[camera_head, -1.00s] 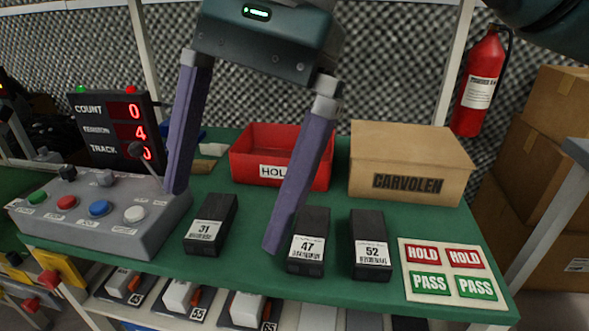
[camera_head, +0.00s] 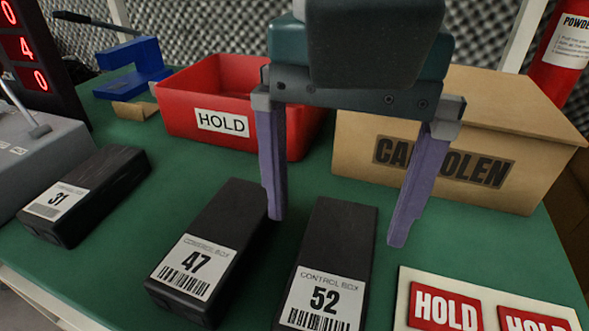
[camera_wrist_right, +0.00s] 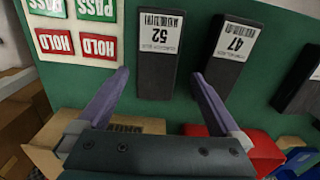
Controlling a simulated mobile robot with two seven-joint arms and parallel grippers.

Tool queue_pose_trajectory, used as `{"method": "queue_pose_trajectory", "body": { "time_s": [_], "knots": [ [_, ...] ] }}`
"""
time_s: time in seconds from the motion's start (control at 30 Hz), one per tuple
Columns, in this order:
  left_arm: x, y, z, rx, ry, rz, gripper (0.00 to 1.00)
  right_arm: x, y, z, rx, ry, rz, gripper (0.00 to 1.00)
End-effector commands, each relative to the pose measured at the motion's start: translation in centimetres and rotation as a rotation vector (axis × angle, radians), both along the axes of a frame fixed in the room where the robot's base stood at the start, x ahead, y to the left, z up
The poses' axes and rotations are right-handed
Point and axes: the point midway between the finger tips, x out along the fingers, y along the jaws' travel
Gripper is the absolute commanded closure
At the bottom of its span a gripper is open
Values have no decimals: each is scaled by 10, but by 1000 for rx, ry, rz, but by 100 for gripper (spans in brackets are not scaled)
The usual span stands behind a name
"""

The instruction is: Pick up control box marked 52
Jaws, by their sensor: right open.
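The control box marked 52 (camera_head: 334,250) is a black block with a white label, lying on the green table. It also shows in the right wrist view (camera_wrist_right: 158,70), ahead of and between the fingers. My right gripper (camera_head: 334,230) is open and empty, its purple fingers pointing down above the table around the far end of box 52. I cannot tell how high the fingertips are. In the right wrist view the gripper (camera_wrist_right: 160,75) has one finger on each side of the box line, apart from it. The left gripper is not in view.
Control box 47 (camera_head: 225,230) lies close left of box 52, and box 31 (camera_head: 95,190) lies further left. A HOLD/PASS card (camera_head: 480,290) lies to the right. A red HOLD bin (camera_head: 185,115) and a cardboard carton (camera_head: 350,130) stand behind.

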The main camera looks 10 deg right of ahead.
Motion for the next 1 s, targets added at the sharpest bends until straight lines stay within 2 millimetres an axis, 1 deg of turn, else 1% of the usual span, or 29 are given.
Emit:
{"method": "queue_pose_trajectory", "body": {
  "time_s": [0.03, 0.27, 0.4, 0.5, 0.57, 0.73, 0.77, 1.0],
  "knots": [
    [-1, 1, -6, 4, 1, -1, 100, 0, 0, -12, -1, 3, -1, 0],
    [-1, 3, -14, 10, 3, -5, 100, -1, -1, -33, 0, 1, -2, 0],
    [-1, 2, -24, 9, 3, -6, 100, -4, -3, -57, 0, 4, -3, 0],
    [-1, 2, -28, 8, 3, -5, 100, -4, -3, -70, 0, 2, -2, 0],
    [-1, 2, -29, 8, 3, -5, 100, -3, -3, -73, 1, 1, -1, 0],
    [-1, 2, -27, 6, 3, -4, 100, -3, -3, -72, 2, -1, -1, 0],
    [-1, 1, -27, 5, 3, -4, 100, -3, -3, -72, 2, -1, -1, 1],
    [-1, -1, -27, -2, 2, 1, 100, -3, -3, -72, 2, -1, -1, 28]
  ]
}}
